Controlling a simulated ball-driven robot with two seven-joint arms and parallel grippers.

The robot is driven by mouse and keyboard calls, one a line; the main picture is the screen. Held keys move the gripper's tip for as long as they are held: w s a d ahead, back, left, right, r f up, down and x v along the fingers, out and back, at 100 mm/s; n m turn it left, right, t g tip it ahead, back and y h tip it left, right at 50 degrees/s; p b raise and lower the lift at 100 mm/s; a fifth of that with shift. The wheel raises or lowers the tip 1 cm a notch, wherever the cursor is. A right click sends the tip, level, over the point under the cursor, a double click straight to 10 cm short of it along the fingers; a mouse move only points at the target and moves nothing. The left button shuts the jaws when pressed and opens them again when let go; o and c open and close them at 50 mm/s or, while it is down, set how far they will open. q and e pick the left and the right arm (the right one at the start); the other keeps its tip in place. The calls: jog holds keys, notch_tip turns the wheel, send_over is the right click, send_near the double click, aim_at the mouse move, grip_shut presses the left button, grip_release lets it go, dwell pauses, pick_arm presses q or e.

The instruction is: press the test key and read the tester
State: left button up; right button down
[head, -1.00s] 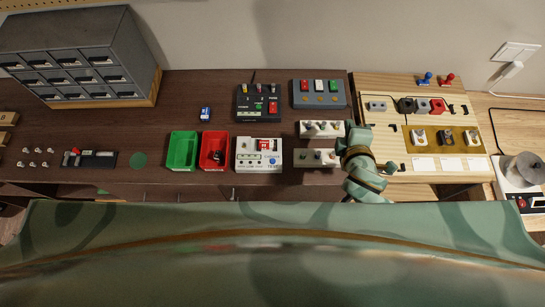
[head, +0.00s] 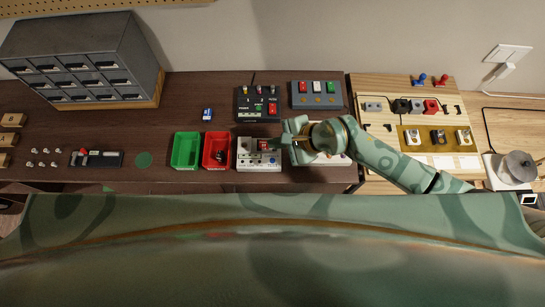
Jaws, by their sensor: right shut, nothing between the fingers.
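The tester is a white box (head: 258,163) at the front middle of the bench, with a red display (head: 264,146) and small knobs and buttons on top. Its labels are too small to read, and I cannot tell which button is the test key. My right gripper (head: 281,142) is shut and empty, reaching in from the right at the tester's right edge and partly covering that side near the display. I cannot tell whether it touches the tester. My left gripper is out of view.
Green (head: 185,164) and red (head: 216,164) bins stand left of the tester. A black control box (head: 243,114) is behind it, and a grey three-button box (head: 318,101) is behind right. My right forearm partly covers the white units to the right. A grey drawer cabinet (head: 80,55) stands back left.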

jog(key=shift+f, duration=0.15)
notch_tip(320, 180, down, 8)
jog(key=b, duration=0.7)
jog(key=shift+f+b, duration=0.3)
jog(key=shift+b, duration=0.15)
dwell(1.6)
jog(key=shift+f+b, duration=0.3)
jog(key=shift+f, duration=0.1)
jog(key=shift+f+b, duration=0.35)
jog(key=shift+f, duration=0.05)
dwell(0.5)
dwell(0.3)
jog(key=shift+r+p, duration=0.85)
